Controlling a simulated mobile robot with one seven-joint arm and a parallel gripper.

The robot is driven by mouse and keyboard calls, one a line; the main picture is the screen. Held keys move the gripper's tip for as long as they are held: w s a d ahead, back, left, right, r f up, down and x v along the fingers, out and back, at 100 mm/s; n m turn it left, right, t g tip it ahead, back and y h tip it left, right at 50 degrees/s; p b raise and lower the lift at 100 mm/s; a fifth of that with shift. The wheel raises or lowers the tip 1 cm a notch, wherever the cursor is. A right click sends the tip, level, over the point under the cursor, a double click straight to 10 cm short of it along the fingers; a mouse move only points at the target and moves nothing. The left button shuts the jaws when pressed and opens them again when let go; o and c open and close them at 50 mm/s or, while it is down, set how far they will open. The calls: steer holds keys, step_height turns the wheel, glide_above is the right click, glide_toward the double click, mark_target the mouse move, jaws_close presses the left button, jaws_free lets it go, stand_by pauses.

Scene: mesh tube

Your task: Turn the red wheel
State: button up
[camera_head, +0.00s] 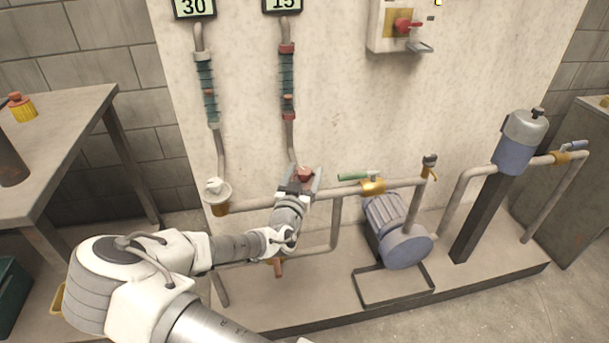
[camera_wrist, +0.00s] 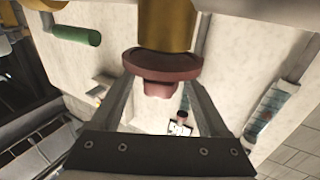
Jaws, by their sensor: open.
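The red wheel (camera_head: 304,174) sits low on the pipe under the right-hand gauge line in the head view. In the wrist view the red wheel (camera_wrist: 162,66) is large, with a hub facing my gripper and a brass body behind it. My gripper (camera_head: 303,181) is at the wheel in the head view. In the wrist view my gripper (camera_wrist: 163,88) is open, one finger on each side of the wheel. I cannot tell whether the fingers touch its rim.
A white wheel (camera_head: 216,187) sits to the left. A green-handled valve (camera_head: 355,177) and a motor (camera_head: 398,230) are to the right. A red switch (camera_head: 405,26) is on the wall box. A table (camera_head: 60,130) stands left.

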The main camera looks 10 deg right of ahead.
steer(key=shift+w, duration=0.15)
jaws_close()
stand_by(0.4)
